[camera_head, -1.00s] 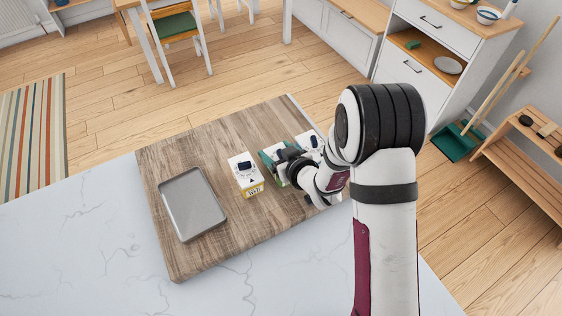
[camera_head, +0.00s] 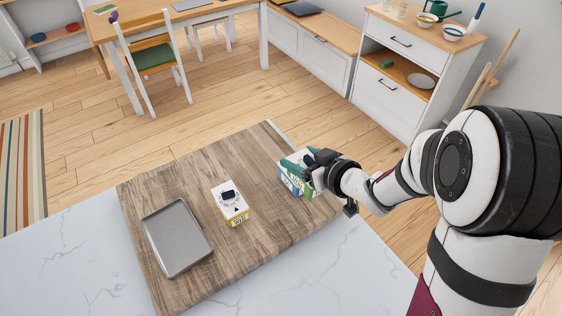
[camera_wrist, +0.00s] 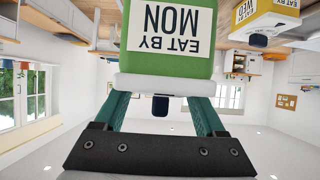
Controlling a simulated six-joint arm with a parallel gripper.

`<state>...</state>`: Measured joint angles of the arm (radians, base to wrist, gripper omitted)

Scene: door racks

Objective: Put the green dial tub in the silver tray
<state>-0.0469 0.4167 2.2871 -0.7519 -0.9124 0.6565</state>
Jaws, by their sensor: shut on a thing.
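The green dial tub (camera_wrist: 172,58) fills the top of the wrist view, upside down, with a white "EAT BY MON" label. My gripper (camera_wrist: 160,88) is shut on it at its white lid end, a teal finger on each side. In the head view the green tub (camera_head: 319,206) shows below my gripper (camera_head: 300,160), partly hidden by it, at the board's right side. I cannot tell whether it touches the board. The silver tray (camera_head: 178,240) lies empty and flat on the left of the board.
A white tub with a yellow base (camera_head: 230,203) stands between the tray and my gripper; it also shows in the wrist view (camera_wrist: 262,20). A blue-marked face (camera_head: 290,183) shows beside the green tub, perhaps another tub. The wooden board (camera_head: 205,165) is otherwise clear.

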